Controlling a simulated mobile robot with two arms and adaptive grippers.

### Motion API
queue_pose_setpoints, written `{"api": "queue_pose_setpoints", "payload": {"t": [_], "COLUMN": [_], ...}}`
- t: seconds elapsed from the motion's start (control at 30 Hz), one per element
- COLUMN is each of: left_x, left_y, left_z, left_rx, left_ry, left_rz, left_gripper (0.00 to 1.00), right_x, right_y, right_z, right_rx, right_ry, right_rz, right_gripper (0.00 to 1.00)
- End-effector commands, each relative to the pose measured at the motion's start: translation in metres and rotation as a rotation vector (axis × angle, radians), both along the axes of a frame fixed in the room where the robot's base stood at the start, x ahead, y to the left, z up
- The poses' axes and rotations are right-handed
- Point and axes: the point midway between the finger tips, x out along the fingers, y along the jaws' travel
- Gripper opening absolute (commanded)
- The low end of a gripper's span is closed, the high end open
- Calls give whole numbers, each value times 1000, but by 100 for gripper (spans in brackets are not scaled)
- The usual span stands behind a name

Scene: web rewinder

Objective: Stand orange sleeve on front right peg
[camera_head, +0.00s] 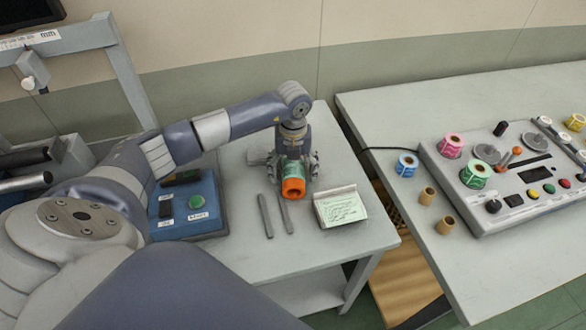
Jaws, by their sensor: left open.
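An orange sleeve (293,188), a short tube with a dark hollow end, is on the small grey table at the left, directly below my left gripper (289,168). A teal-green band shows just behind its orange end. My left gripper points down over it with its dark fingers spread to both sides. I cannot tell whether the fingers touch the sleeve. My right gripper is not in view.
Two grey bars (265,215) and a notepad (340,207) lie close in front of the gripper. A blue control box (186,208) stands to its left. Across a gap, the right table holds a rewinder panel (520,205), a blue roll (406,165) and two brown cores (427,195).

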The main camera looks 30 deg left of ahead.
Motion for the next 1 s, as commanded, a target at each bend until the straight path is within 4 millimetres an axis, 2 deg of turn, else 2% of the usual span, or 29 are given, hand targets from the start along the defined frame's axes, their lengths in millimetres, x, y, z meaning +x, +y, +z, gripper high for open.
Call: {"api": "queue_pose_setpoints", "payload": {"t": [0.07, 0.33, 0.37, 0.4, 0.67, 0.77, 1.0], "left_x": [0, 0, 0, 1, 1, 2, 2], "left_y": [0, 0, 0, 0, 0, 1, 1], "left_z": [0, 0, 0, 1, 7, 20, 68], "left_rx": [0, 0, 0, 0, 0, 1, -1], "left_ry": [0, 0, 0, -2, -5, -7, -8], "left_rz": [0, 0, 0, 0, 0, 0, 0], "left_gripper": [76, 15, 14, 8, 8, 8, 8], "right_x": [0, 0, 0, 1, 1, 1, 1], "right_y": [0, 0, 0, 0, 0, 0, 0], "right_z": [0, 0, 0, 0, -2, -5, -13], "right_rx": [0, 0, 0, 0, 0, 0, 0], "right_ry": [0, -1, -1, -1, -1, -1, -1], "right_rz": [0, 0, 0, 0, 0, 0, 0], "right_gripper": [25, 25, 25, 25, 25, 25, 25]}}
